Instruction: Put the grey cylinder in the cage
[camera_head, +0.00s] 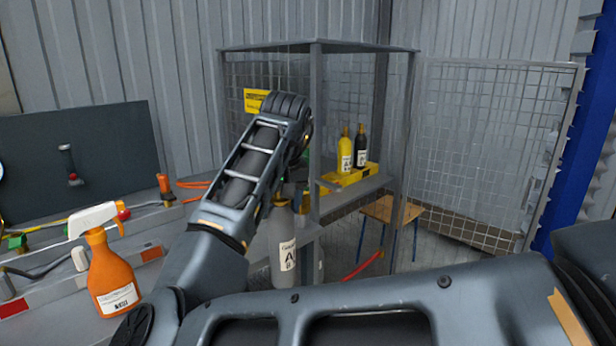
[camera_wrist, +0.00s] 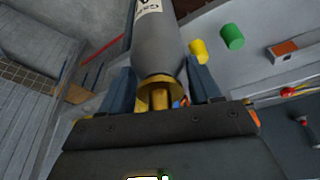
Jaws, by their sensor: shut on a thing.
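The grey cylinder (camera_head: 284,248) has a white label and hangs upright below my gripper, in front of the cage's near left post in the head view. In the wrist view the cylinder (camera_wrist: 158,45) sits between the two fingers of my gripper (camera_wrist: 165,92), which is shut around its brass-coloured neck. The cage (camera_head: 316,120) is a grey metal frame with mesh walls and a flat top. Its mesh door (camera_head: 500,150) stands wide open to the right. Inside, a yellow cylinder (camera_head: 345,155) and a black cylinder (camera_head: 361,147) stand in a yellow rack (camera_head: 350,177). My arm hides part of the cage's left side.
An orange spray bottle (camera_head: 112,275) stands on the bench at the left, with hoses and small fittings behind it. A wooden stool (camera_head: 390,211) stands by the cage opening. A red hose (camera_head: 363,266) lies low near it. A blue post (camera_head: 590,120) is at the far right.

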